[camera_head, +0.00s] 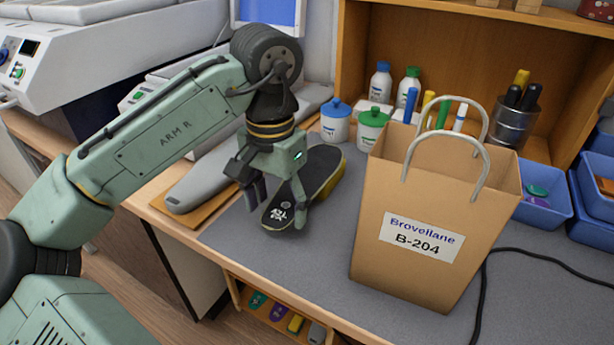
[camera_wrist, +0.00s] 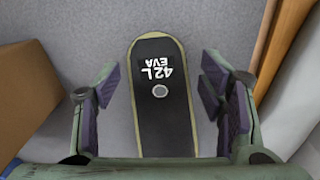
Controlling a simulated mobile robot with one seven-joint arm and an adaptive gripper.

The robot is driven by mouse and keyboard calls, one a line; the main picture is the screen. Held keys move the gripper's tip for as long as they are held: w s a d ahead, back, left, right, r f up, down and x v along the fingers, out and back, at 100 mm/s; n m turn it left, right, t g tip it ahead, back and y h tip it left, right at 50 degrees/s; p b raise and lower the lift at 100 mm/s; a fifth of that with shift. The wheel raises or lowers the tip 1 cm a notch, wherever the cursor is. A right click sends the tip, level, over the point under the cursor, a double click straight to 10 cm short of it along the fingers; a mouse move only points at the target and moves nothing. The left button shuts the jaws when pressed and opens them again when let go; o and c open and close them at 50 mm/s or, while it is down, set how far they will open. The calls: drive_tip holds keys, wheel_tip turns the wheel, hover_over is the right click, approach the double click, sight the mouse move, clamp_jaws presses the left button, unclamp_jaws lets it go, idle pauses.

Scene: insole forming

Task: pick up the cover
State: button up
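The cover (camera_wrist: 163,115) seems to be the long dark piece with a pale yellowish rim lying on the grey table mat. It has a white "42 L EVA" label and a small round grey spot in the wrist view. In the head view the cover (camera_head: 279,213) lies left of the paper bag, partly hidden by my gripper. My gripper (camera_head: 278,201) is above it, pointing down. In the wrist view my gripper (camera_wrist: 160,88) is open, one purple-padded finger on each side of the cover, with gaps on both sides.
A paper bag (camera_head: 420,200) labelled "Brovellane B-204" stands close on the right. A grey foot-like form (camera_head: 205,180) on a wooden base lies on the left. Jars (camera_head: 336,127) and bottles stand behind. A black cable (camera_head: 484,290) runs at the right. The front mat is clear.

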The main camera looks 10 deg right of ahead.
drive_tip(key=c, duration=0.4)
drive_tip(key=shift+r, duration=0.15)
wheel_tip(320, 180, up, 10)
drive_tip(key=shift+r, duration=0.15)
idle(0.4)
wheel_tip(320, 180, up, 3)
drive_tip(key=p, duration=0.4)
drive_tip(key=shift+r, duration=0.15)
drive_tip(key=shift+c, duration=0.2)
drive_tip(key=shift+f, duration=0.2)
